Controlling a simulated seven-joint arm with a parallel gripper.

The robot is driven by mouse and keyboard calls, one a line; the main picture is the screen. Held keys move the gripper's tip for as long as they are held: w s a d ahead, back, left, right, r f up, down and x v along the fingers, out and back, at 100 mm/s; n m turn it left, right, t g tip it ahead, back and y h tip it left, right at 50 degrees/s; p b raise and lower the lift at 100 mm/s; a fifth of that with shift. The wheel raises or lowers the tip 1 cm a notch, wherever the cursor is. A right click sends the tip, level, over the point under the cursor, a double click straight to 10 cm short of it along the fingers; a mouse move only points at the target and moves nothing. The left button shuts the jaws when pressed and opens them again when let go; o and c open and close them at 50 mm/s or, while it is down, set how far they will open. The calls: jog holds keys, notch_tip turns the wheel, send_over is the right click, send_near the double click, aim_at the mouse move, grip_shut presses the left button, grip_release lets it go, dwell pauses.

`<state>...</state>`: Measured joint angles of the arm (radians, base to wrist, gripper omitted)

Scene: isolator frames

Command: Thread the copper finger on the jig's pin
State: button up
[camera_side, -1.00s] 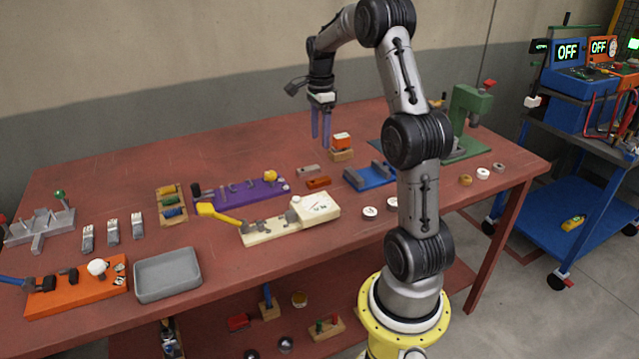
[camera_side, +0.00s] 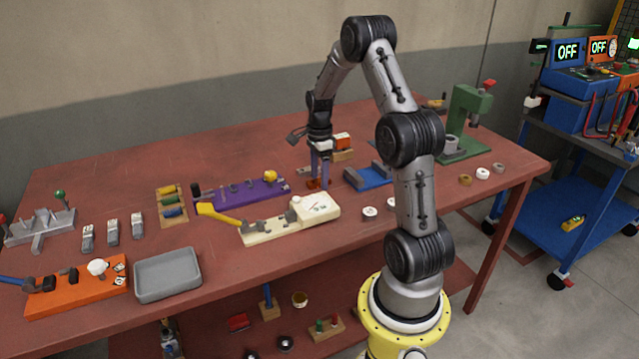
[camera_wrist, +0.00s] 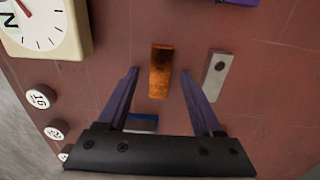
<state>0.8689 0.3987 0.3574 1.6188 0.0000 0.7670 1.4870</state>
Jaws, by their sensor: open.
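The copper finger (camera_wrist: 160,70) is a short orange-brown bar lying flat on the red bench. It also shows in the side view (camera_side: 313,184), partly covered by my fingers. My gripper (camera_side: 320,183) points down at it, open and empty. In the wrist view my two purple fingertips (camera_wrist: 160,76) stand on either side of the bar, with a gap on each side. A blue fixture with grey blocks (camera_side: 368,178) sits just to the right in the side view. I cannot make out a pin on it or tell whether it is the jig.
A grey bar with a hole (camera_wrist: 217,74) lies close beside the copper one. A cream fixture with a dial (camera_side: 318,207) stands in front, a purple fixture (camera_side: 240,193) to the left. White round pieces (camera_wrist: 40,98) lie nearby. The bench's back left is clear.

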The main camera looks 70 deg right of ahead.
jog(key=shift+f, duration=0.1)
grip_shut()
dwell(0.3)
